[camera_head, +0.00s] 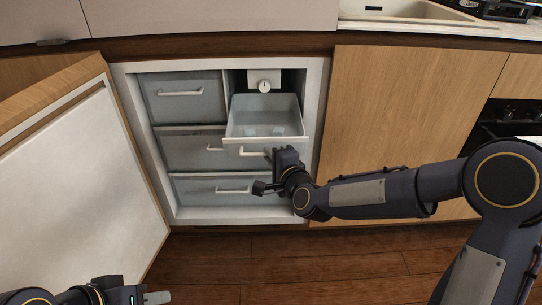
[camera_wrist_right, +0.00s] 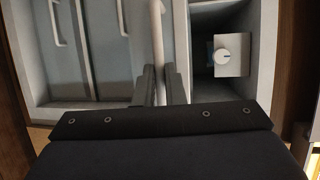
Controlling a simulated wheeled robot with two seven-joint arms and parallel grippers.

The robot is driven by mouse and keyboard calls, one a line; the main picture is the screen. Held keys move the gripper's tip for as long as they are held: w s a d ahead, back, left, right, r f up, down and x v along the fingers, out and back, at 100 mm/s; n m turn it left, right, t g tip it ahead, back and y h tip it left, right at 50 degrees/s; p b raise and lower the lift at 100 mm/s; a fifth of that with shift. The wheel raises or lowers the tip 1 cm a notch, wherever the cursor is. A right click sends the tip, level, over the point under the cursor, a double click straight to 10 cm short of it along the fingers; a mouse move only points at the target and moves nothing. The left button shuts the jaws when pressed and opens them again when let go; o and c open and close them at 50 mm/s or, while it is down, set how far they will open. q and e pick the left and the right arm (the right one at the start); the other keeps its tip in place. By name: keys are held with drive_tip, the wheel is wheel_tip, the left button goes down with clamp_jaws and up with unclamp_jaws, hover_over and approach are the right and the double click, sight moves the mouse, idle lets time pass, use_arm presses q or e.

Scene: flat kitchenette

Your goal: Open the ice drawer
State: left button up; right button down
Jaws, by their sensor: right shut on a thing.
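The ice drawer (camera_head: 262,129) is the light grey box at the upper right of the open freezer. It stands pulled out, and pale blocks show on its floor. A white handle (camera_head: 250,153) is on its front. My right gripper (camera_head: 273,156) is at this handle's right part. In the right wrist view the right gripper (camera_wrist_right: 162,84) has its two dark fingers closed around the white handle bar (camera_wrist_right: 158,45). My left gripper (camera_head: 134,291) is low at the left, apart from the freezer, with its fingers apart and empty.
Several closed grey drawers (camera_head: 183,104) with white handles fill the left and bottom of the freezer. The freezer door (camera_head: 78,178) stands open at the left. A small white unit with a knob (camera_head: 264,85) is above the ice drawer. Wooden floor (camera_head: 300,262) lies clear in front.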

drive_tip(key=shift+s, duration=0.5)
drive_tip(key=c, duration=1.5)
unclamp_jaws()
drive_tip(key=p+v, duration=0.1)
drive_tip(key=v, duration=0.6)
drive_tip(key=shift+s+d, duration=0.15)
drive_tip(key=shift+s, duration=0.2)
drive_tip(key=shift+r, duration=0.1)
